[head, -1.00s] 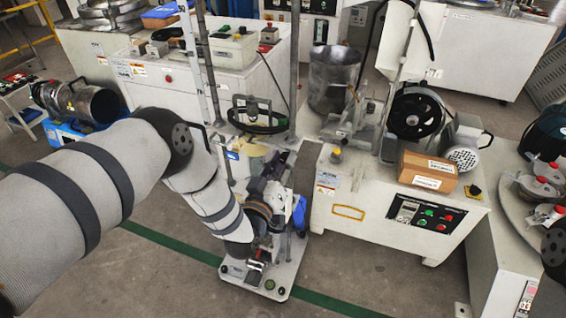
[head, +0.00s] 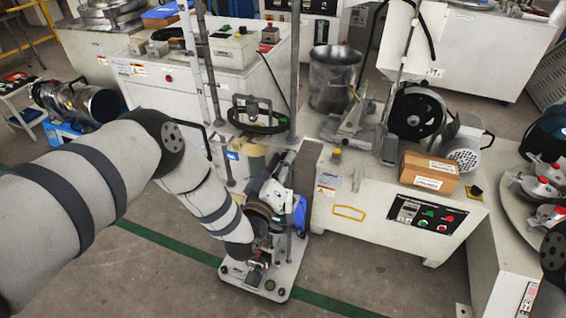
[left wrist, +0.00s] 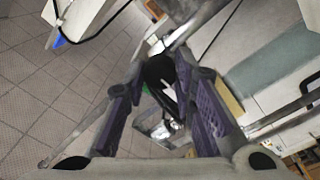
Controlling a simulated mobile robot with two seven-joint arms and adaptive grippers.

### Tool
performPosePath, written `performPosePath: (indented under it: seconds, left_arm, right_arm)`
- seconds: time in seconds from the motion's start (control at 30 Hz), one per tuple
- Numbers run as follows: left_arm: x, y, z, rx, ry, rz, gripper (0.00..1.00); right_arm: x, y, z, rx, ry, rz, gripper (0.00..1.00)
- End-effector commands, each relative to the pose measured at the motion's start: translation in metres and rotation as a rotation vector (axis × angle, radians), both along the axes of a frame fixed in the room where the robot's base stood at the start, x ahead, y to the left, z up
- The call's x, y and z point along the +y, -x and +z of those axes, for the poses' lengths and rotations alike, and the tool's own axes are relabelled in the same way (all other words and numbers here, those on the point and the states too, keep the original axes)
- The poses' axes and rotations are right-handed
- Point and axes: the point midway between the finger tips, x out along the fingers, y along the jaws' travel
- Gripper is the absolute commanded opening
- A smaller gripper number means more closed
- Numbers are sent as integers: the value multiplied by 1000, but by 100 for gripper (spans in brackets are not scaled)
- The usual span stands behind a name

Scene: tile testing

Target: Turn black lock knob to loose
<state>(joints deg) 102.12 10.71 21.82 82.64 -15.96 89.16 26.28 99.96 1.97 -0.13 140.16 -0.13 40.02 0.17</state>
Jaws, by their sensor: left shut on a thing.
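The black lock knob (left wrist: 160,75) shows in the left wrist view between the tips of my left gripper (left wrist: 163,82). The purple-grey finger pads stand on either side of it, and the gripper is shut on it. In the head view my left gripper (head: 280,172) points up and away from the wrist, at a tall, narrow machine on a white base (head: 268,283). There my arm and gripper hide the knob, and I cannot tell its angle. My right gripper is out of view.
A white machine with a control panel (head: 427,214) and a cardboard box (head: 430,172) stands close to the right. A white cabinet (head: 160,75) stands behind to the left. A blue-based metal drum device (head: 85,102) is at far left. The floor in front is clear.

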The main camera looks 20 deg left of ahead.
Motion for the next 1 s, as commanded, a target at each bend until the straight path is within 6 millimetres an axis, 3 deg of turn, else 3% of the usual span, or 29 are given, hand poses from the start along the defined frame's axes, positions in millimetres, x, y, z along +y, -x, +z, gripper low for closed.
performPosePath:
  seconds: [0.1, 0.13, 0.2, 0.23, 0.57, 1.0]
  left_arm:
    - [0, 1, -1, 3, 0, 0, 0]
    - [0, 1, -1, 3, 0, 0, 26]
    - [0, 1, -1, 2, 0, -1, 42]
    - [0, 0, -1, 2, 0, -1, 44]
    - [0, 5, -1, 3, -1, -1, 44]
    - [4, 108, -6, 5, -1, -1, 44]
  right_arm:
    - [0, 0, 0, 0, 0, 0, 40]
    - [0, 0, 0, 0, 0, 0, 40]
    - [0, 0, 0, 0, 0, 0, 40]
    - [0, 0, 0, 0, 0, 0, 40]
    - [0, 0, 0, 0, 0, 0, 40]
    - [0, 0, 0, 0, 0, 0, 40]
